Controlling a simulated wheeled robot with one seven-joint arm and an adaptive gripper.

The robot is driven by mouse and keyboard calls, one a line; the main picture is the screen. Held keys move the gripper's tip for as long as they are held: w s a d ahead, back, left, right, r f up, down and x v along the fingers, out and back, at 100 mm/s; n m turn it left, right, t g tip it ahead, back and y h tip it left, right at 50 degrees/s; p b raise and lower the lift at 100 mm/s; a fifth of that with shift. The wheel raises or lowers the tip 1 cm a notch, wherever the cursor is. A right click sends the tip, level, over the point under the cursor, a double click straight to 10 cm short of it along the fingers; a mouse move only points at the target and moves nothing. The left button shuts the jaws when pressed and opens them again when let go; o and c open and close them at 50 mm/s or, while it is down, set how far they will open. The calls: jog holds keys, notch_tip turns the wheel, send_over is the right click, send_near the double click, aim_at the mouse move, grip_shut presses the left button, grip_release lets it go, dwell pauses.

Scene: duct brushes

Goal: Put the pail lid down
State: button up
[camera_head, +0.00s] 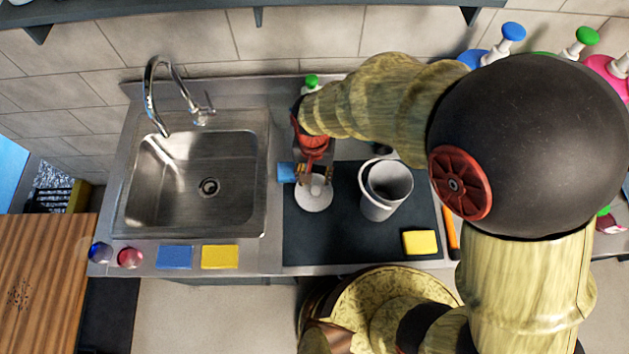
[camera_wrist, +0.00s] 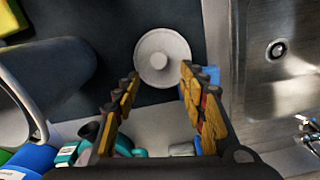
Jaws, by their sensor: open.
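The pail lid (camera_head: 314,196) is a round pale grey disc lying on the dark mat (camera_head: 345,248), to the left of the pail. It also shows in the wrist view (camera_wrist: 162,58), with a small round knob in its middle. My gripper (camera_head: 314,178) is just behind the lid in the head view. In the wrist view my gripper (camera_wrist: 160,78) is open, its yellow-padded fingers apart with nothing held between them. The grey pail (camera_head: 378,200) stands open on the mat; its side shows at the left of the wrist view (camera_wrist: 35,80).
A blue object (camera_head: 287,172) stands close left of my gripper. A steel sink (camera_head: 165,200) lies farther left. A yellow sponge (camera_head: 420,242) is at the mat's front right, beside an orange-handled tool (camera_head: 451,232). Blue (camera_head: 174,257) and yellow (camera_head: 220,257) sponges line the front edge.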

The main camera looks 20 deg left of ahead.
notch_tip(320, 180, up, 5)
jog(key=shift+f, duration=0.1)
dwell(0.3)
jog(key=w+d+r+t+y, duration=0.1)
jog(key=d+r+t, duration=0.3)
jog(key=d+r, duration=1.6)
jog(key=s+d+r+m+t, duration=0.1)
jog(key=s+d+r, duration=0.2)
jog(key=s+d, duration=0.3)
jog(key=d, duration=0.3)
jog(key=shift+s+d+t+h, duration=0.2)
jog(key=shift+d+t+h, duration=0.15)
jog(key=shift+t+h, duration=0.05)
jog(key=shift+r, duration=0.1)
